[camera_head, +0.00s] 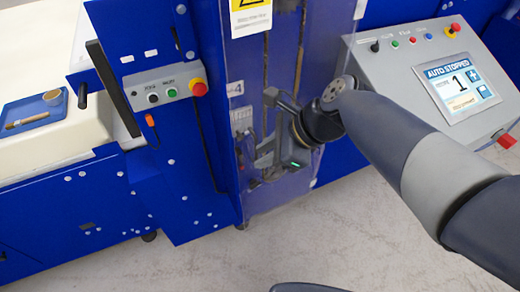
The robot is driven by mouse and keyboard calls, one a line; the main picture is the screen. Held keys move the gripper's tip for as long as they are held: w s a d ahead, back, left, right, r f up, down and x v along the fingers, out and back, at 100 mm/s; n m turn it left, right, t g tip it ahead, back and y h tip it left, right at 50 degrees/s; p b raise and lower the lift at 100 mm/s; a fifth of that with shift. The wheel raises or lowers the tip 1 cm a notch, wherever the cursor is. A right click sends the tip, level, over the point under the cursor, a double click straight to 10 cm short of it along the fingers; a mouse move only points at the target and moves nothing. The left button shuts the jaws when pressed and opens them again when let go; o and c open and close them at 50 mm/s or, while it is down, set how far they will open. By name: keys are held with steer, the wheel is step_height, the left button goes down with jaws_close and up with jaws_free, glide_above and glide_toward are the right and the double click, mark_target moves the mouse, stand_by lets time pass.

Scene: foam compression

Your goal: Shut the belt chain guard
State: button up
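The belt chain guard (276,45) looks like a clear, bluish plastic panel on the front of the blue machine, with chain or rail parts visible through it. Its lower part (308,181) reaches down near the floor. I cannot tell whether it is fully closed. My gripper (272,150) is at the lower half of the panel, with my dark wrist just right of it. A grey bar (277,98), perhaps a handle, is just above it. The fingers blend with grey parts and clear plastic, so their opening and any contact are unclear.
A control panel (400,60) at right shows "AUTO STOPPED". A button box (165,93) with a red stop knob (199,87) is left of the guard. A blue tray (34,110) lies on the cream foam block (70,140). The floor (220,262) in front is clear.

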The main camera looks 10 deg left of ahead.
mark_target(256, 144)
steer(key=shift+o, duration=0.6)
steer(key=f+n+h+b, duration=0.1)
steer(key=n, duration=0.2)
steer(key=w+a+n+h+b, duration=0.1)
steer(key=n, duration=0.2)
steer(key=w+a+f+n+h+b, duration=0.1)
steer(key=n+b, duration=0.1)
steer(key=n, duration=0.2)
steer(key=shift+f+t+h, duration=0.3)
steer(key=shift+h, duration=0.1)
steer(key=w+a+r+n+t+h+b, duration=0.2)
steer(key=w+n+t+h+b, duration=0.15)
steer(key=n, duration=0.45)
steer(key=shift+g, duration=0.25)
steer(key=p+x, duration=0.1)
steer(key=x, duration=0.9)
steer(key=shift+w+a, duration=0.1)
steer(key=shift+w, duration=0.1)
jaws_close()
